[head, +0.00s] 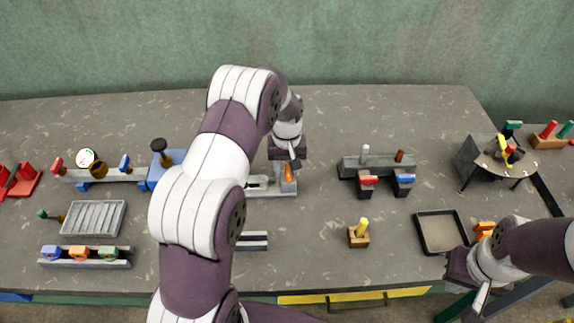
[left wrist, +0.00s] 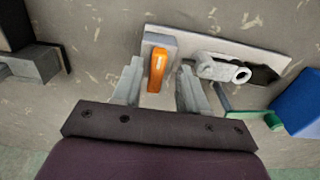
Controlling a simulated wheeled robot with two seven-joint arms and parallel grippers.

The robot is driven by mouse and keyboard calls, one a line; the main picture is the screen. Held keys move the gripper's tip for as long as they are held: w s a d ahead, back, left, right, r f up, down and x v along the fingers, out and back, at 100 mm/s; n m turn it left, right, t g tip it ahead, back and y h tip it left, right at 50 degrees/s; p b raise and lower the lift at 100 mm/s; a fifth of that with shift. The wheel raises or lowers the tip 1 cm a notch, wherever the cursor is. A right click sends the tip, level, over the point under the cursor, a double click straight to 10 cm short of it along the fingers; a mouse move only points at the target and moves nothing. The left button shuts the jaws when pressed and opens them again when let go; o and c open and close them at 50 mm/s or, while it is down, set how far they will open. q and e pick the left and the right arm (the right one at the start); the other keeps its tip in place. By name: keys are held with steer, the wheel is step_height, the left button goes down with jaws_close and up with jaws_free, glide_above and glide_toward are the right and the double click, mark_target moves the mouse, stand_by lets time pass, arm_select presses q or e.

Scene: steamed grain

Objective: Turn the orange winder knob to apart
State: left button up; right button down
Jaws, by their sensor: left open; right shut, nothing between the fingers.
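The orange winder knob (head: 288,173) stands on a grey block at the right end of a light grey base plate (head: 272,193) in the middle of the table. My left gripper (head: 287,165) is over it from above. In the left wrist view the knob (left wrist: 157,69) lies between the two open fingers (left wrist: 158,82), with a gap to each side. The grey winder part (left wrist: 222,70) sits on the same plate beside the knob. My left arm hides part of the fixture in the head view. My right gripper (head: 462,278) is shut and empty at the right front.
A grey rack with red and blue clips (head: 378,168) stands right of the knob. A yellow-pegged block (head: 359,234) and a dark tray (head: 440,232) lie nearer the front. A blue block (head: 165,165) is left of the winder. Bare table lies behind.

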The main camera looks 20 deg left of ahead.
arm_select(q)
steer(key=shift+w+d, duration=0.15)
steer(key=shift+w, duration=0.05)
steer(key=shift+c, duration=1.2)
steer(key=shift+f, duration=0.1)
jaws_close()
arm_select(e)
steer(key=shift+w+f, duration=0.1)
steer(key=shift+w, duration=0.1)
steer(key=shift+d, duration=0.1)
arm_select(q)
steer(key=n, duration=0.9)
steer(key=shift+w, duration=0.1)
steer(key=n, duration=0.4)
steer(key=shift+n, duration=2.4)
arm_select(e)
steer(key=shift+r, duration=0.3)
